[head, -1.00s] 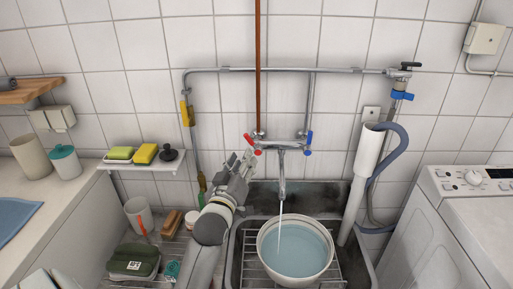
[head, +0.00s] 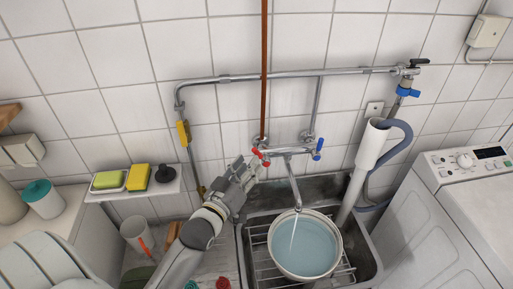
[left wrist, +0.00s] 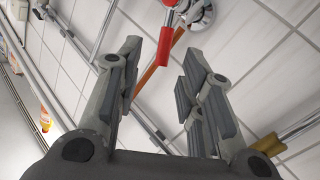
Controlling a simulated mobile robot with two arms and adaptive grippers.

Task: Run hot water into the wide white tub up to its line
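The wide white tub (head: 304,275) stands in the sink under the spout (head: 292,185), with pale blue water in it. A thin stream runs from the spout into the water. I cannot make out the fill line. The mixer tap has a red handle (head: 258,153) on the left and a blue handle (head: 318,149) on the right. My left gripper (head: 249,169) is just below and left of the red handle. In the left wrist view its fingers (left wrist: 160,62) are apart and empty, with the red handle (left wrist: 166,42) just beyond the tips. My right gripper is out of view.
A grey drain hose (head: 400,150) and white standpipe (head: 370,148) rise right of the sink (head: 374,262), beside the washing machine (head: 440,215). A small shelf (head: 165,186) holds sponges and a dark stopper. A copper pipe (head: 264,70) runs up the wall behind the tap.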

